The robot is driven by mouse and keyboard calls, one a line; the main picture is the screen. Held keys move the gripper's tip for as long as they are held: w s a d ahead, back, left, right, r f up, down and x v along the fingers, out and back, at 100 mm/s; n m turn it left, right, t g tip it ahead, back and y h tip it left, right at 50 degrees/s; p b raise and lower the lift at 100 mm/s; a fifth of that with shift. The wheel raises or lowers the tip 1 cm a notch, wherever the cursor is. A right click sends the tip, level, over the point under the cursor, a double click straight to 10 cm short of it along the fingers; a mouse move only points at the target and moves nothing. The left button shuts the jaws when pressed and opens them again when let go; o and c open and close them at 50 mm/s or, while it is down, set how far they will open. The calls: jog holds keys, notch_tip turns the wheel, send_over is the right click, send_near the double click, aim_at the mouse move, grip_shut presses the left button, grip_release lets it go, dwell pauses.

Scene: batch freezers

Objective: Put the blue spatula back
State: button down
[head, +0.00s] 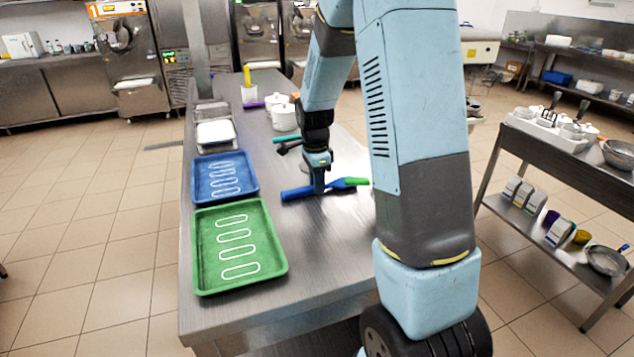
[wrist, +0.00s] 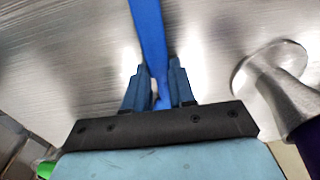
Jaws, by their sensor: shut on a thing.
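My gripper (head: 318,188) is shut on the blue spatula (head: 297,193), over the steel table right of the trays. In the wrist view the blue spatula (wrist: 148,35) runs from between my fingers (wrist: 160,98) up to the top edge. I cannot tell whether it touches the table. The blue tray (head: 252,188), with several white outlines, lies empty left of my gripper. The green tray (head: 202,275), also with white outlines and empty, lies nearer. A green-ended tool (head: 351,183) lies just right of my gripper, partly hidden by my arm.
White pots (head: 285,118), a teal-handled tool (head: 287,139) and a purple-handled item (head: 253,105) are farther back on the table. A white container (head: 215,132) stands behind the blue tray. In the wrist view a round metal piece (wrist: 270,68) with a purple end is close on the right.

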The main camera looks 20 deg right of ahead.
jog(key=shift+f, duration=0.1)
jog(key=c, duration=0.9)
grip_release()
jog(key=shift+c, duration=0.2)
notch_tip(320, 180, up, 12)
jog(key=s+a+r+n+t, duration=0.2)
jog(key=s+r+n+t, duration=0.1)
jog(key=s+r+n, duration=0.65)
jog(key=s+a+r+n+t, duration=0.1)
jog(key=s+n, duration=0.7)
jog(key=s, duration=0.9)
jog(key=shift+s+a+r+t, duration=0.15)
jog(key=shift+s+r+t, duration=0.25)
jog(key=shift+r+t, duration=0.35)
jog(key=shift+n, duration=0.25)
